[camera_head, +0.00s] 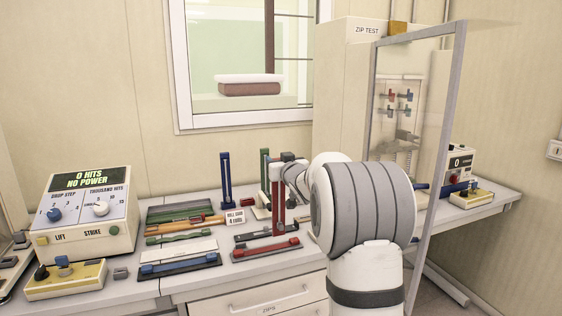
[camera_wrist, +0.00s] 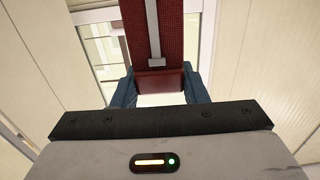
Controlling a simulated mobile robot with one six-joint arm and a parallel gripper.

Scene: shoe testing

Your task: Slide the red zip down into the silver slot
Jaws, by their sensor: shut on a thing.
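My gripper (camera_head: 283,165) is shut on the red zip (camera_head: 278,208), which hangs upright above the bench, its lower end near the items at the front. In the wrist view, the blue-grey fingers of my gripper (camera_wrist: 160,88) close on both sides of the zip's dark red block (camera_wrist: 158,80). A red strip with a silver line down its middle (camera_wrist: 155,35) runs away from the block. I cannot clearly pick out the silver slot. The zip's lower tip is hard to separate from the things behind it.
Another red zip (camera_head: 265,248) lies on a dark tray under my gripper. A blue upright (camera_head: 226,182) and a green upright (camera_head: 265,165) stand behind. A control box (camera_head: 85,215) is at left. An open glass door (camera_head: 432,130) stands close right of my arm.

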